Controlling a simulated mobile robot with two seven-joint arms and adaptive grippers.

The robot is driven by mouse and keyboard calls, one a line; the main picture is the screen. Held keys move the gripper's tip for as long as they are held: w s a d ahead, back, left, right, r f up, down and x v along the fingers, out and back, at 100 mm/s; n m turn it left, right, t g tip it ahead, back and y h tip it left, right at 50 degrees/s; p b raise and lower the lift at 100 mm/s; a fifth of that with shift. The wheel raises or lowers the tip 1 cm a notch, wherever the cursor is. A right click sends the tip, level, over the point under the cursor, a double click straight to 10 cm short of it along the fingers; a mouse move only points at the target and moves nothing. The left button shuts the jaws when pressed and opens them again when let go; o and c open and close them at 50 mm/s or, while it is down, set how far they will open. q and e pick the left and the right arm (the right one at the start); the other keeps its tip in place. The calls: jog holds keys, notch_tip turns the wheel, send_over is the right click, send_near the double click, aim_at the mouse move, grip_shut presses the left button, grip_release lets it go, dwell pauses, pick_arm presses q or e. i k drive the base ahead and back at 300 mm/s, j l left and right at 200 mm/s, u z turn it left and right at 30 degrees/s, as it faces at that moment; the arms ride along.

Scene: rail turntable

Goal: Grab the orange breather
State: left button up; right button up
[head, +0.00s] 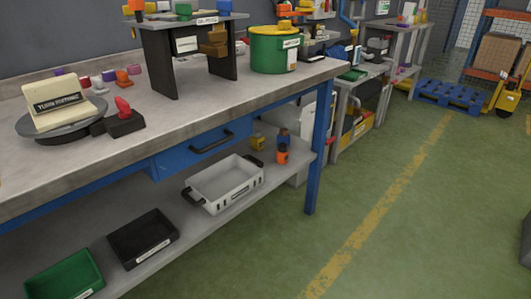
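A small orange piece (123,79) with a knob-like top stands on the workbench, behind the turntable (28,124). On the lower shelf, near its right end, an orange piece (282,157) sits with a dark blue piece (283,138) just above or behind it. Which of these orange pieces is the breather I cannot tell from their shapes at this size. Neither of my grippers shows in the head view.
Purple and pink pieces stand around the orange one on the bench (213,108). A red piece sits on a black block (125,124). The lower shelf holds a white basket (228,183), a black bin (143,238) and a green bin (64,275). The green floor (400,210) at right is clear.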

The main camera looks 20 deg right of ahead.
aim_at(281, 158)
jog(key=l+u, duration=0.4)
jog(key=l, duration=1.35)
jog(key=k+l+u, duration=0.15)
jog(key=l, duration=0.95)
jog(key=k+l+u, duration=0.1)
jog(key=l, duration=0.5)
jog(key=k, duration=0.05)
